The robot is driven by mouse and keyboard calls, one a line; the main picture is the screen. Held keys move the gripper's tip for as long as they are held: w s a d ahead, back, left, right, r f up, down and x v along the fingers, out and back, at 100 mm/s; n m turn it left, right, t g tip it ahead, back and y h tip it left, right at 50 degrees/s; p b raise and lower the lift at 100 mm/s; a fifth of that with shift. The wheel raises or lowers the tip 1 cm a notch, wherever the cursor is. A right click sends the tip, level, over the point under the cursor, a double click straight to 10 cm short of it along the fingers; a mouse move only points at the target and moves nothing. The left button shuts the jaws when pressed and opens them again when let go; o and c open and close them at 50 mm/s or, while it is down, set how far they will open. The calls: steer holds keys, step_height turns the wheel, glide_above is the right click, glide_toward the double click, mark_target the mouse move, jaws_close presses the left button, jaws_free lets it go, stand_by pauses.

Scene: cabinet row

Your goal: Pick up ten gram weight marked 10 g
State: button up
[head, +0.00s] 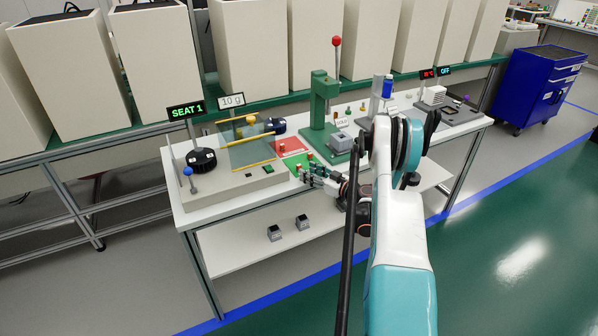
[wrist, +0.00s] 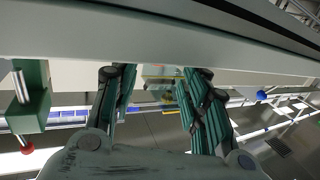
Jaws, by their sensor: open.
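A white sign reading "10 g" (head: 231,100) stands at the back left of the bench. Two small dark blocks with light tops, a left one (head: 275,232) and a right one (head: 303,221), sit on the lower shelf; their markings are too small to read. Several small red pieces stand around the red mat (head: 289,146) and green mat on the bench, and I cannot tell which thing is the ten gram weight. My gripper (head: 318,178) is near the bench's front edge, by the green mat. In the wrist view its fingers (wrist: 158,98) are apart with nothing held between them.
A green press (head: 321,110) with a red ball stands behind my gripper. The lower shelf (head: 245,254) is mostly clear.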

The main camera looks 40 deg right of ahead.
mark_target(301, 166)
steer(key=shift+w+a+b, duration=0.2)
steer(key=shift+w+b, duration=0.45)
steer(key=shift+w, duration=0.95)
steer(key=shift+w+a+b, duration=0.15)
steer(key=shift+w+b, duration=0.5)
steer(key=shift+w, duration=0.9)
steer(key=shift+r, duration=0.15)
steer(key=c, duration=1)
